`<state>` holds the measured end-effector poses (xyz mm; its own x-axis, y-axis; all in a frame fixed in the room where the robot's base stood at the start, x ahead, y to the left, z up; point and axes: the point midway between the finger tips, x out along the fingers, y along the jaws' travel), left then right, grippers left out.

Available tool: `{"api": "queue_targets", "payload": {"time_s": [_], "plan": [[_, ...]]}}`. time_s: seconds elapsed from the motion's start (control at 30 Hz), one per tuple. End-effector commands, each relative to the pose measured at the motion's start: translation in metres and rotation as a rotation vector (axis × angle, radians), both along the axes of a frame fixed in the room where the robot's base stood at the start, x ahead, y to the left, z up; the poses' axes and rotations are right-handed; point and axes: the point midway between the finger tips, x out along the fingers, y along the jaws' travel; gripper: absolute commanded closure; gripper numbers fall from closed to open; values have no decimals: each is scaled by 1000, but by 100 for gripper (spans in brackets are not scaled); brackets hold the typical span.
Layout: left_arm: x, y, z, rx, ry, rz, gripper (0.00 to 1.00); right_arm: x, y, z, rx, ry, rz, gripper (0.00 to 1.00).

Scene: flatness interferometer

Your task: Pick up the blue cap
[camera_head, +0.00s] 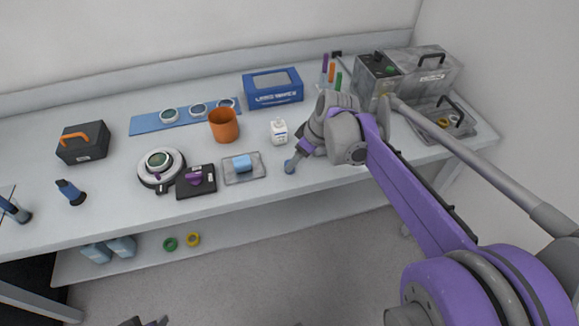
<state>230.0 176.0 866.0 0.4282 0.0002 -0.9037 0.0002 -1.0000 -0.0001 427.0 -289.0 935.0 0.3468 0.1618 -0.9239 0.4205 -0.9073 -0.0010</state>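A small blue rounded piece, which looks like the blue cap (289,166), is near the front of the bench, right of the middle. My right gripper (299,155) reaches down from the right, its tip right beside or on this piece. The wrist hides most of the fingers, so I cannot tell whether they are open or closed on it. A dark shape at the bottom edge may be part of my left gripper (145,321); its fingers are not clear.
A white bottle (279,132) stands just behind the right gripper. A tray (258,171) with a light blue block lies to its left. An orange cup (224,126), a blue box (273,88) and a grey case (426,70) stand farther back. The bench's front edge is close.

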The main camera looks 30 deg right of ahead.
Motion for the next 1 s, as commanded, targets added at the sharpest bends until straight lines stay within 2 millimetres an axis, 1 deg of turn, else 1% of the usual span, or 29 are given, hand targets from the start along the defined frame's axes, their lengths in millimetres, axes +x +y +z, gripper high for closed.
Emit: {"api": "queue_targets", "payload": {"time_s": [0.13,0.27,0.4,0.67,0.7,0.77,0.8,0.97,1.0], "plan": [[0,0,-1,0,0,0,50,8,2,-13,0,0,3,27],[-1,0,-3,0,1,0,50,20,4,-30,0,0,2,27],[-1,0,-5,0,2,0,50,25,6,-44,-1,0,2,27],[-1,0,-5,0,2,0,50,26,7,-47,-1,0,2,27],[-1,0,-5,0,2,0,50,25,7,-47,-1,0,2,31],[-1,0,-5,0,2,0,50,25,7,-47,-1,0,2,42],[-1,0,-5,0,2,0,50,25,7,-47,-1,0,2,49],[-1,0,-5,0,2,0,50,25,7,-47,-1,0,2,78],[-1,0,-5,0,2,0,50,25,7,-47,-1,0,2,85]]}}
